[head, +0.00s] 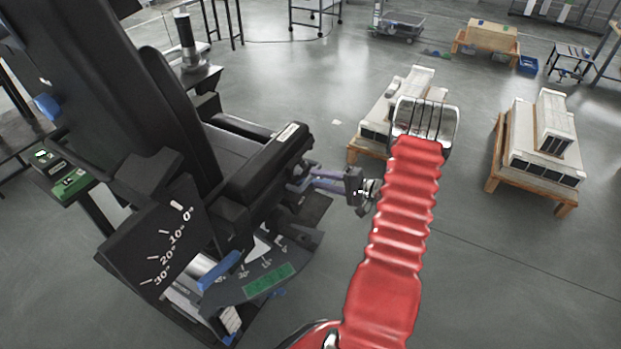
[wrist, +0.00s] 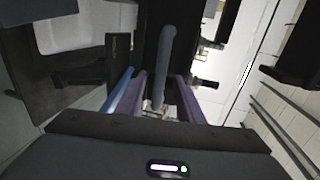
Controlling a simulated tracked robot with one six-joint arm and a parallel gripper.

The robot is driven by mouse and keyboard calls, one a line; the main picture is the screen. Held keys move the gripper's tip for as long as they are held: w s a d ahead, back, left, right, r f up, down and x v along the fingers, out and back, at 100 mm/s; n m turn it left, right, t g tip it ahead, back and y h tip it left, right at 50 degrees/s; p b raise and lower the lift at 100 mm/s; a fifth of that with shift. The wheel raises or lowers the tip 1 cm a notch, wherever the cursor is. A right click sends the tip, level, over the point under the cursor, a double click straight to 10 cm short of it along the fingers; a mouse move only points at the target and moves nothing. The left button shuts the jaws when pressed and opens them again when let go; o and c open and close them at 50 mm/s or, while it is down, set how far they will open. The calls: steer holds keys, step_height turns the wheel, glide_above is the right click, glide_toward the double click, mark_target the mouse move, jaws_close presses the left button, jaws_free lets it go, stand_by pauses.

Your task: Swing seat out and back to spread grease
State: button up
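The black seat (head: 225,150) stands at the left of the head view, with a high back and a padded armrest (head: 268,160) bearing a white label. My gripper (head: 305,179) reaches in from the right, beside the seat's front edge. In the wrist view, a grey bar-like handle (wrist: 167,60) runs between my gripper's two fingers (wrist: 158,97). Gaps show on both sides of the handle, so the fingers look open around it. The fingertips' far ends are partly hidden in both views.
An upright plate (head: 160,240) marked 0° to 30° and a blue lever (head: 220,271) are at the seat's near side. Pallets with pale units (head: 405,100) (head: 540,145) stand to the right.

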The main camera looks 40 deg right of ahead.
mark_target(311, 178)
steer(key=shift+x, duration=2.05)
steer(key=shift+c, duration=0.2)
jaws_close()
